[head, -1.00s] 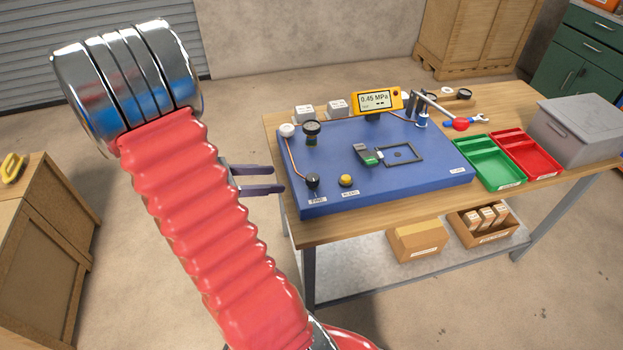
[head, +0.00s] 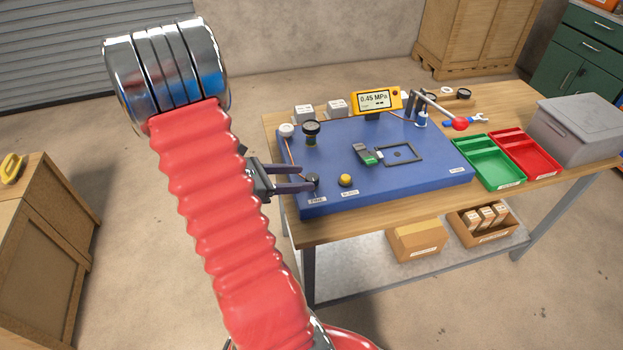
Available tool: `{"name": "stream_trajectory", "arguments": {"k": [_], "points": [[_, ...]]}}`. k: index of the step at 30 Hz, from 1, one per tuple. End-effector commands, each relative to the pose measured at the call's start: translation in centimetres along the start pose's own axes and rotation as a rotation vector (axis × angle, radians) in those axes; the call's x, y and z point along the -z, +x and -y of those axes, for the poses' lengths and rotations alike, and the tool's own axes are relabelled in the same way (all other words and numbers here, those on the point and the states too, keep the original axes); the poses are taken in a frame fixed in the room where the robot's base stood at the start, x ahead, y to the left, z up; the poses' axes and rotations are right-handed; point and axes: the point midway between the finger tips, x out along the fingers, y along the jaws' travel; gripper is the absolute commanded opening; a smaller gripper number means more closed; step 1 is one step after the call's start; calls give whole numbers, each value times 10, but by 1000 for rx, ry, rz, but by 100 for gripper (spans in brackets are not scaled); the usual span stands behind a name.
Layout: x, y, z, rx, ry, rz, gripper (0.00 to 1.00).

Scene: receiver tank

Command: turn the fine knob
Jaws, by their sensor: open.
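The fine knob (head: 313,180) is a small black knob at the front left corner of the blue panel (head: 420,182), with a white label (head: 317,200) in front of it that is too small to read surely. My gripper (head: 308,179) is open, its two dark fingers pointing right. The fingertips reach the knob and partly hide it; I cannot tell whether they touch it or stand around it. A yellow display (head: 376,101) at the back of the panel reads 0.45 MPa.
A black round gauge or knob (head: 311,128) and a white cap (head: 287,130) stand behind. A red-ended lever (head: 459,124) rises at the back right. Green (head: 487,166) and red (head: 532,158) trays lie to the right.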

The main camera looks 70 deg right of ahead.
Motion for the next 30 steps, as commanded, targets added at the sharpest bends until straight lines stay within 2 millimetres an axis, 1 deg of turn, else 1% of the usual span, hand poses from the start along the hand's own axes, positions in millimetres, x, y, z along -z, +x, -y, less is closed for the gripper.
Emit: {"name": "stream_trajectory", "arguments": {"k": [1,6,12,22,30], "points": [[0,8,1,4,0,0,48],[0,31,1,3,0,0,48],[0,46,0,2,0,0,48],[0,49,0,-1,0,0,48],[0,49,0,-1,0,0,30]]}}
